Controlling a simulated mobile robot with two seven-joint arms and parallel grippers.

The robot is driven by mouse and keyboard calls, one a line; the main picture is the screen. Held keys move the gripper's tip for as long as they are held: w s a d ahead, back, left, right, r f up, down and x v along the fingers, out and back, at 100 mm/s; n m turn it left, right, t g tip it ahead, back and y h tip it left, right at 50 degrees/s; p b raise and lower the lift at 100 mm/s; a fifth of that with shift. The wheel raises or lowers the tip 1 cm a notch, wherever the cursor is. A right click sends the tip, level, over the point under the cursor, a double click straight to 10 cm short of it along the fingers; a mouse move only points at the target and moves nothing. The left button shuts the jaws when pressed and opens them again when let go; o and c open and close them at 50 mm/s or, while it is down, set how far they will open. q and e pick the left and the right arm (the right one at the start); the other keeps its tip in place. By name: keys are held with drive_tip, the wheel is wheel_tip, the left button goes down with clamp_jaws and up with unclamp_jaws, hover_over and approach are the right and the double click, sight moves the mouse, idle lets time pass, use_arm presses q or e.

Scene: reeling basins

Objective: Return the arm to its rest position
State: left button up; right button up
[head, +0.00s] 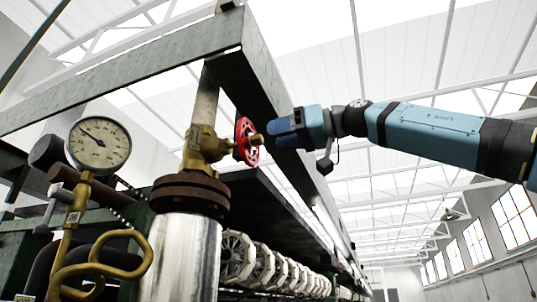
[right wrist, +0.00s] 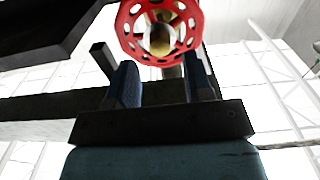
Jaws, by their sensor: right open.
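My right arm (head: 430,132) comes in from the right in the head view. Its gripper (head: 272,127) is close to the red handwheel (head: 246,142) of the brass valve (head: 205,146). In the right wrist view the right gripper (right wrist: 160,85) is open, with its two fingers apart and nothing between them. The red handwheel (right wrist: 128,40) is just beyond the fingertips there, with its brass hub (right wrist: 160,38) in the middle. I cannot tell whether a fingertip touches the wheel. My left gripper is in neither view.
A pressure gauge (head: 99,145) and bent brass pipes (head: 100,262) are at the left. A steel pipe (head: 180,260) with a rusty flange (head: 188,193) stands under the valve. A green metal beam (head: 262,75) runs behind the gripper. White reels (head: 262,262) line the machine below. Space at the right is open.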

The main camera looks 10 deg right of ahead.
drive_tip(key=v, duration=0.3)
drive_tip(key=shift+s+d+b, duration=0.1)
drive_tip(key=shift+d+b, duration=0.05)
drive_tip(key=shift+b, duration=0.2)
